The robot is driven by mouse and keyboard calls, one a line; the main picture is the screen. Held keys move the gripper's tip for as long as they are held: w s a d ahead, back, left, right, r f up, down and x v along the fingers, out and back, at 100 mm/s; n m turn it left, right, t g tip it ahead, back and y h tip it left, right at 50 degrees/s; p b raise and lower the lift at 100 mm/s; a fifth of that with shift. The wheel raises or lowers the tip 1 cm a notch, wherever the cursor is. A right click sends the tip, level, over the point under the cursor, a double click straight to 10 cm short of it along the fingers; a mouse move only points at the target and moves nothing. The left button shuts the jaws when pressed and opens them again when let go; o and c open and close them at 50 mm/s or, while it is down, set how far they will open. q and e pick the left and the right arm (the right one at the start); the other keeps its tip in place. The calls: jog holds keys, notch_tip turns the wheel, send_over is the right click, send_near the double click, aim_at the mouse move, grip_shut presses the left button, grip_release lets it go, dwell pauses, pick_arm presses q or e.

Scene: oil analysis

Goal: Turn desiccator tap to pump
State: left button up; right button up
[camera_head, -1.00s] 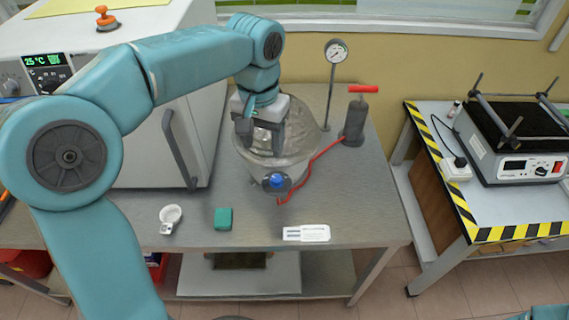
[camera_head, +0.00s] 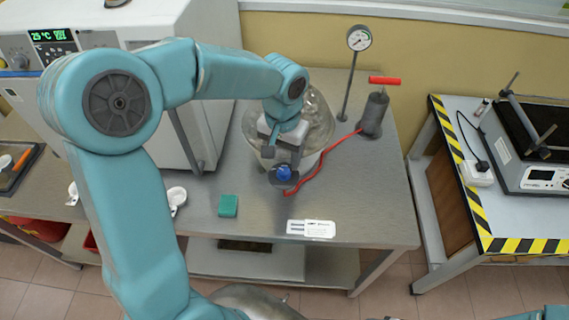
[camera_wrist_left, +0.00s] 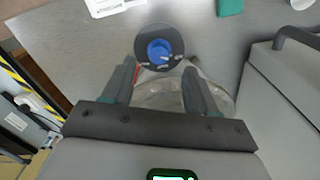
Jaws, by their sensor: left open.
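The glass desiccator (camera_head: 318,125) stands on the grey bench, partly hidden by my left arm. Its tap, a blue knob (camera_head: 284,172) on a dark round disc, faces the bench's front side. A red hose (camera_head: 325,160) runs from near the tap to the dark hand pump (camera_head: 374,115) with a red handle. Only a small bit of my right arm shows at the bottom right.
A white cabinet oven (camera_head: 150,110) is left of the desiccator. A green block (camera_head: 228,205), a white label card (camera_head: 311,228) and a small white cup (camera_head: 176,197) lie at the front. A striped table (camera_head: 480,200) stands right.

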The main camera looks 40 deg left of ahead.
aim_at(284, 171)
pick_arm(q)
notch_tip(284, 171, down, 4)
jog(key=shift+w+f, duration=0.15)
jog(key=shift+f, duration=0.45)
jog(key=shift+c, duration=0.3)
jog(key=c, duration=1)
